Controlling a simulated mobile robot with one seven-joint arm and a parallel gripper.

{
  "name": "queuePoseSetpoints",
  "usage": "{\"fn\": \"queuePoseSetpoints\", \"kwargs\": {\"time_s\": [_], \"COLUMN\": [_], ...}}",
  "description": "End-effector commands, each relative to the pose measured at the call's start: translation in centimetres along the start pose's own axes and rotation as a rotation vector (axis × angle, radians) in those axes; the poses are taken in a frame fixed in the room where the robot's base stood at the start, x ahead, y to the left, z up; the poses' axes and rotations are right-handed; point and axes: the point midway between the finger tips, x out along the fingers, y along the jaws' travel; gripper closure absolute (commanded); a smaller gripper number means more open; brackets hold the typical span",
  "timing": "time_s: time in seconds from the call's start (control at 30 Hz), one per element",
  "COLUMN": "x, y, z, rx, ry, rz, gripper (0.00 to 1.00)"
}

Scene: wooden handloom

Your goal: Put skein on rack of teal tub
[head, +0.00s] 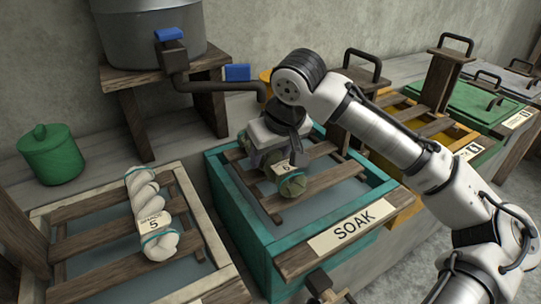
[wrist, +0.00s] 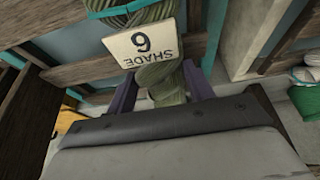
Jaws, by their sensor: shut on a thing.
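A green twisted skein (head: 293,186) with a teal tie and a tag marked 6 is between the jaws of my gripper (head: 268,160). In the wrist view the skein (wrist: 160,78) passes between two purple fingers, and its tag (wrist: 143,44) reads SHADE 6 upside down. My gripper is shut on the skein. The skein is over the wooden rack (head: 322,180) of the teal tub (head: 245,235), which bears a SOAK sign (head: 348,230). I cannot tell whether the skein touches the slats. My gripper hides part of it.
At left, a white skein (head: 143,195) tagged 5 lies on the slats of a pale-framed tub (head: 208,252). A pipe with a blue handle (head: 168,34) runs from a metal pot (head: 150,35) close behind my gripper. Yellow (head: 410,212) and green (head: 480,105) tubs stand right.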

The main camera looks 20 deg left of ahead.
Motion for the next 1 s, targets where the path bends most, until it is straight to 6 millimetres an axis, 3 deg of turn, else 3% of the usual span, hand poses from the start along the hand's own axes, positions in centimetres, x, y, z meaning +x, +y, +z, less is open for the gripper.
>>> {"fn": "queuePoseSetpoints", "kwargs": {"time_s": [0.4, 0.43, 0.57, 0.87, 1.0], "x": [0.6, 0.6, 0.6, 0.4, -0.7], "y": [0.0, 0.0, 0.0, 0.0, 0.0], "z": [0.3, 0.3, 0.2, 0.2, 0.0], "rx": [0.0, 0.0, 0.0, 0.0, 0.0], "ry": [0.002, 0.001, 0.001, 0.001, 0.003], "rz": [-0.001, 0.0, 0.0, 0.0, 0.001], "gripper": [0.78, 0.44, 0.27, 0.26, 0.26]}}
